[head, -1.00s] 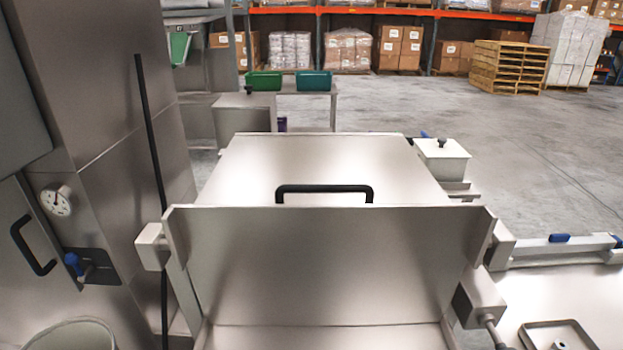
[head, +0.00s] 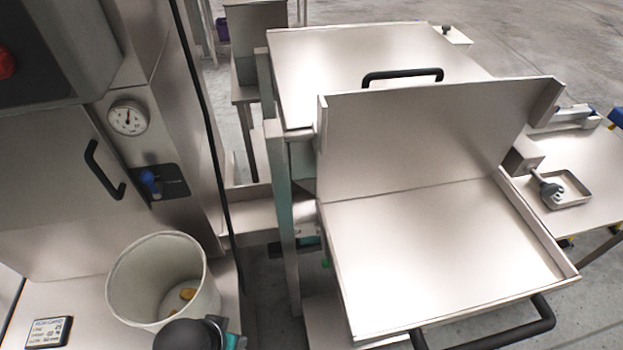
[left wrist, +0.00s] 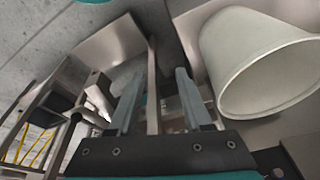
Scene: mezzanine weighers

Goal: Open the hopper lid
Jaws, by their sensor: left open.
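The hopper lid (head: 345,55) looks to be the broad steel plate at the top middle of the head view, lying flat behind an upright steel panel (head: 430,135). A black bar handle (head: 402,76) stands on its near side; the panel hides the near edge. My left gripper (left wrist: 153,85) is open in the left wrist view, its two fingers pointing away from the camera. A thin upright bar shows between the fingers; I cannot tell how far off it is. In the head view these fingers are not visible. My right gripper is in neither view.
A steel tray (head: 440,250) with a black front bar (head: 490,336) lies before the panel. A white bucket (head: 118,270) with yellowish pieces stands at lower left, also in the left wrist view (left wrist: 235,55). A steel cabinet with a gauge (head: 127,117) stands left. A side table (head: 590,165) is right.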

